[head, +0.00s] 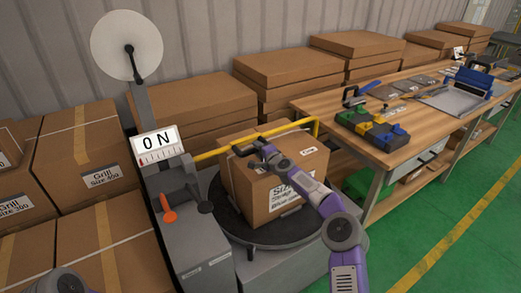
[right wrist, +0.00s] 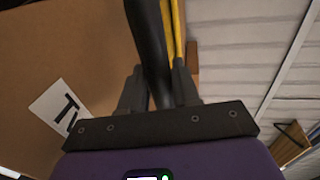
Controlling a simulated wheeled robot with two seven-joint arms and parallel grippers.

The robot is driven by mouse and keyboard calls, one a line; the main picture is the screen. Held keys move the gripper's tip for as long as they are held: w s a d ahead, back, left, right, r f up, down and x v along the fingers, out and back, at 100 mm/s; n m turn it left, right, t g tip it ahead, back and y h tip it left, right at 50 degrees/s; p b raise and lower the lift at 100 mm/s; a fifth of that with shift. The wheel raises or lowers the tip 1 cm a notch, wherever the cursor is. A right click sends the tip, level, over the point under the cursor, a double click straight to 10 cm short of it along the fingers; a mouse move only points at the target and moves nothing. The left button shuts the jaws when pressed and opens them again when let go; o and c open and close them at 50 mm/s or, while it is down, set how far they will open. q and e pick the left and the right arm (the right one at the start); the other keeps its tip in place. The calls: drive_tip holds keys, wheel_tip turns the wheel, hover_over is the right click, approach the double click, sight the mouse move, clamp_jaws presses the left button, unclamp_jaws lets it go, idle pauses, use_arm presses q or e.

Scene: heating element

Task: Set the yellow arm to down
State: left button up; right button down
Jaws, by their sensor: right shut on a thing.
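The yellow arm (head: 280,129) of the wrapping machine reaches right from the machine's column, over a cardboard box (head: 270,193). It lies nearly level at the height of the box's top, and its far end bends downward. A black bar (head: 243,149) runs beside it. My right gripper (head: 257,148) is above the box's top at this arm. In the right wrist view its fingers (right wrist: 160,88) are shut on the black bar (right wrist: 149,40), with the yellow rod (right wrist: 177,35) right beside it. My left gripper is out of view.
The box stands on a dark round turntable (head: 263,238). A wooden workbench (head: 390,158) with tools stands at the right. Stacked boxes line the wall. Green floor (head: 460,245) is clear at front right.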

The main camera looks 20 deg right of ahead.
drive_tip(key=c, duration=0.9)
unclamp_jaws()
drive_tip(key=shift+a, duration=0.1)
drive_tip(key=shift+c, duration=0.2)
drive_tip(key=shift+v, duration=3.75)
